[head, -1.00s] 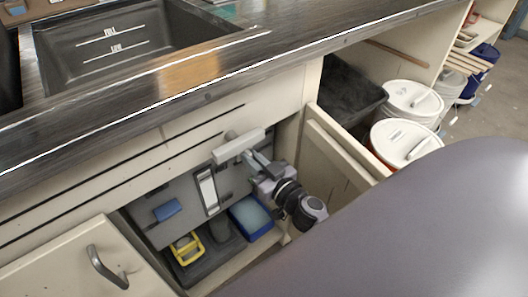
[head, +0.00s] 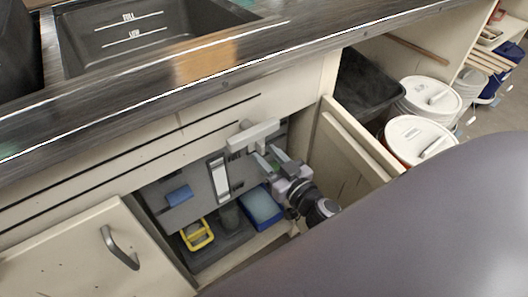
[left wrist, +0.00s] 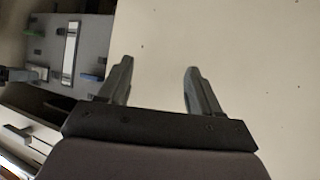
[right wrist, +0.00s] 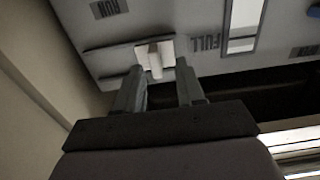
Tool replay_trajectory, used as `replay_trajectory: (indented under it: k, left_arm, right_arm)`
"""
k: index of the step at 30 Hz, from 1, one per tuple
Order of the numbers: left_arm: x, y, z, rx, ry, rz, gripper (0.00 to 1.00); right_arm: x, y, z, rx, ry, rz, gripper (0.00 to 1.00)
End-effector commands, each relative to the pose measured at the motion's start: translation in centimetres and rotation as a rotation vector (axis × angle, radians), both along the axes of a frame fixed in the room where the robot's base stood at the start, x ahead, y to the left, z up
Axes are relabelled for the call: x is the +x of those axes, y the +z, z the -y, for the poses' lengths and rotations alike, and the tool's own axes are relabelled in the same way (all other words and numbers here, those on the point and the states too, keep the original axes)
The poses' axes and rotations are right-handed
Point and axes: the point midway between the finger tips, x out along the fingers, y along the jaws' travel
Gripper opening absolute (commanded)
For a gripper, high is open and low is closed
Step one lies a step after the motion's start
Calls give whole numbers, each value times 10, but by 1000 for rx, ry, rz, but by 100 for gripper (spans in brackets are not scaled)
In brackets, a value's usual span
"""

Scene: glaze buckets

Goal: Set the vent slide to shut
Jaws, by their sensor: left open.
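The vent slide appears to be the pale grey block (head: 252,133) on the dark grey panel (head: 205,200) inside the open cabinet; it shows as a pale plate with a protruding stem in the right wrist view (right wrist: 155,58). Lettering reading FULL is beside it there. My right gripper (head: 268,156) is just below the block. In the right wrist view its fingers (right wrist: 160,80) are apart, with the stem between their tips; I cannot tell whether they touch it. My left gripper (left wrist: 157,75) is open and empty in front of a pale flat surface, and is not in the head view.
A white-framed strip (head: 219,178) and a blue piece (head: 179,195) are on the panel. A yellow-framed item (head: 197,235) and a blue tray (head: 260,206) lie below. The open cabinet door (head: 355,145) stands right of my right gripper. Lidded buckets (head: 418,138) stand beyond it.

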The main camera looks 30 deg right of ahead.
Motion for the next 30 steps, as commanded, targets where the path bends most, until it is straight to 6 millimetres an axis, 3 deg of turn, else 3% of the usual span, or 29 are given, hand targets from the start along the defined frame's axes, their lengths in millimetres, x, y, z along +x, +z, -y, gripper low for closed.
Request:
replay_trajectory:
  k: [6,12,30]
  left_arm:
    - [0,1,0,-2,0,-1,64]
    - [-1,0,0,-2,2,-4,64]
    - [-1,-1,-2,1,4,-5,64]
  right_arm:
    - [-32,0,2,2,-1,-3,38]
    - [-48,-1,4,2,0,-2,38]
    - [-51,0,4,1,0,-1,38]
